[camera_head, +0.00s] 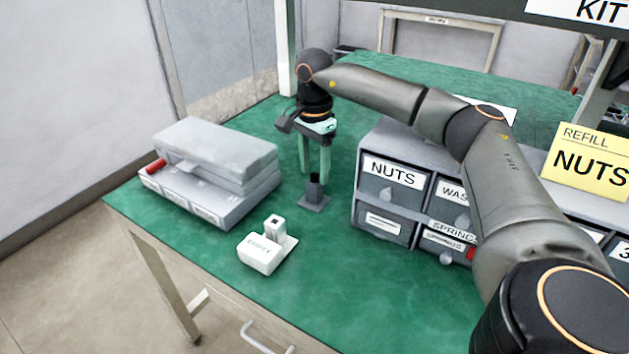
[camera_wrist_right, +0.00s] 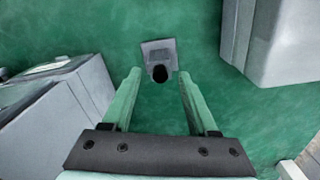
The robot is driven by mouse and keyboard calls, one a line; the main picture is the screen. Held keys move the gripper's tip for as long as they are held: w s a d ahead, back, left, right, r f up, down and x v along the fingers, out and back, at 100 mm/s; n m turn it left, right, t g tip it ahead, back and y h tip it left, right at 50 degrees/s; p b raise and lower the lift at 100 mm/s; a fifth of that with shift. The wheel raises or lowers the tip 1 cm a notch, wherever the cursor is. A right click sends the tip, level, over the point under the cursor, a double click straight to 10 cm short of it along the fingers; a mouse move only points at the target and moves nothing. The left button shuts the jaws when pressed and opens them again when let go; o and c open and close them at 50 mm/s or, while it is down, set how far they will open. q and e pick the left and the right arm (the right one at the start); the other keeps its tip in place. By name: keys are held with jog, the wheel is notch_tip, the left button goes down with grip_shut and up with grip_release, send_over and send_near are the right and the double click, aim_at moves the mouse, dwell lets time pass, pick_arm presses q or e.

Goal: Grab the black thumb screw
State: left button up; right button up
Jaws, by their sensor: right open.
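A dark piece that looks like the black thumb screw (camera_head: 315,190) stands upright on a small grey square base on the green table. In the right wrist view its black top (camera_wrist_right: 159,73) shows near the line between the fingertips, with the grey base behind it. My right gripper (camera_head: 315,172) points down above it, open and empty, with pale green fingers. In the right wrist view a finger (camera_wrist_right: 160,75) is on either side of the piece, with a gap on both sides. Fine detail of the screw is too small to tell. My left gripper is not in view.
A grey case on a labelled tray (camera_head: 215,170) lies to the left. A white block (camera_head: 265,254) stands nearer the front edge. A grey drawer unit (camera_head: 390,190) marked NUTS stands close on the right, under my right arm. The table between is clear.

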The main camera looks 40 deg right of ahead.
jog(key=shift+f, duration=0.3)
jog(key=shift+c, duration=0.3)
grip_shut()
